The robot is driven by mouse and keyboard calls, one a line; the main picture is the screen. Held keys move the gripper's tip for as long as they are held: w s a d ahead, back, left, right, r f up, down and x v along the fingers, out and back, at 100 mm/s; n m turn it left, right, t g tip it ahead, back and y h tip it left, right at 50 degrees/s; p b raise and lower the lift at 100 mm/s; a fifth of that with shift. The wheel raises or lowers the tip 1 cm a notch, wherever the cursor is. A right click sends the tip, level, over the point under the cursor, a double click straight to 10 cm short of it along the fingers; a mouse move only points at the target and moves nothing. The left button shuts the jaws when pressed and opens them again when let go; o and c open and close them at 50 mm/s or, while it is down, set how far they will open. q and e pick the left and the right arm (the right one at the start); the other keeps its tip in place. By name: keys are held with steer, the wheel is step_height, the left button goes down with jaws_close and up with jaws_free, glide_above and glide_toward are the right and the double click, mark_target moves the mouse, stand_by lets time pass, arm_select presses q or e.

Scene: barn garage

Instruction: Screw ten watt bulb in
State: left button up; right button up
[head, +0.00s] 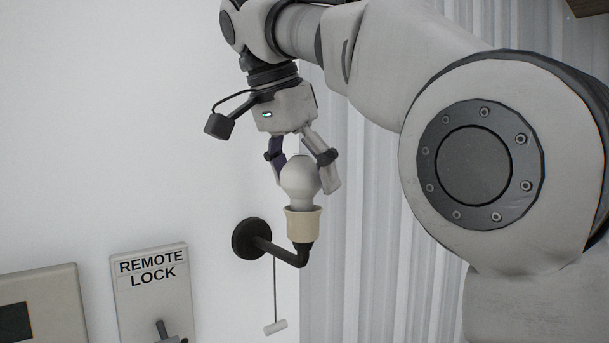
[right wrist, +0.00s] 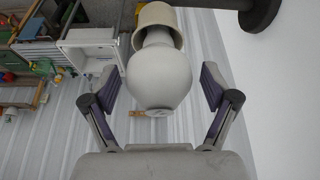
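A white round bulb (head: 300,182) stands upright with its neck in a cream socket (head: 303,224) on a black wall arm (head: 278,252). My right gripper (head: 305,184) points down from above, with one finger on each side of the bulb. In the right wrist view, the bulb (right wrist: 159,78) lies between the two fingers, with a visible gap on both sides, so the gripper is open. The socket (right wrist: 158,22) is beyond the bulb there. The bulb's threads are hidden.
A pull cord with a white handle (head: 276,327) hangs below the wall arm. A "REMOTE LOCK" panel (head: 153,285) with a lever is on the wall at lower left. White corrugated cladding (head: 345,240) is at right.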

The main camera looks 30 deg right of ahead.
steer(key=shift+n+t, duration=0.4)
steer(key=shift+n, duration=0.4)
steer(key=n+b, duration=0.1)
steer(key=n+t+b, duration=0.1)
steer(key=n+b, duration=0.1)
steer(key=shift+s+f+y, duration=0.2)
steer(key=shift+y, duration=0.1)
steer(key=shift+w+r+n+b, duration=0.15)
steer(key=shift+n+b, duration=0.15)
steer(key=shift+n, duration=0.4)
steer(key=shift+w, duration=0.15)
steer(key=shift+s+r, duration=0.1)
steer(key=shift+s, duration=0.1)
steer(key=c, duration=0.9)
steer(key=shift+o, duration=0.2)
